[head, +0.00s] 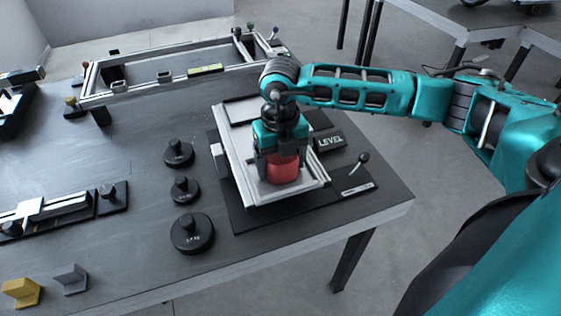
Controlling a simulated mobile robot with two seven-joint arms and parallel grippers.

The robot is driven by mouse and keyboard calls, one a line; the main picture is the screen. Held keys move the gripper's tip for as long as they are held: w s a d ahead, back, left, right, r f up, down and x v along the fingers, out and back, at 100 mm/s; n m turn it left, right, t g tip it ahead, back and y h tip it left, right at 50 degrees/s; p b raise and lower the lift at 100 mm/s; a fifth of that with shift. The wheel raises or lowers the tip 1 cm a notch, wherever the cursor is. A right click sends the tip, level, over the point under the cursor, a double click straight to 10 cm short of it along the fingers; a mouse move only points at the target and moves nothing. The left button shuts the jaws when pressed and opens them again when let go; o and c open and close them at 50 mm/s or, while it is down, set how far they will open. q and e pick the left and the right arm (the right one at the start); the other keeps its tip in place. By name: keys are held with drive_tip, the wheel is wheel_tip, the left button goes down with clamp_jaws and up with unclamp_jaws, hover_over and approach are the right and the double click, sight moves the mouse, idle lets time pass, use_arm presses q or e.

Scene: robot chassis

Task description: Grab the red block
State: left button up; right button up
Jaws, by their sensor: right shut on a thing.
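The red block (283,170) shows between the fingers of my right gripper (282,165), over the light tray-like platform (240,172) on the dark table. My right gripper points down and is shut on the red block. The gripper's fingers hide part of the block, and I cannot tell whether the block touches the platform. My left gripper is not in the head view.
Several black knobbed weights (192,232) stand left of the platform. A "LEVEL" plate (330,142) and a small lever (357,164) are at its right. A metal frame (160,80) lies at the back. Yellow (22,291) and grey brackets (70,279) lie front left.

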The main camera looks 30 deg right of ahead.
drive_tip(key=c, duration=0.6)
drive_tip(key=shift+w+r, duration=0.1)
drive_tip(key=shift+r, duration=0.05)
clamp_jaws()
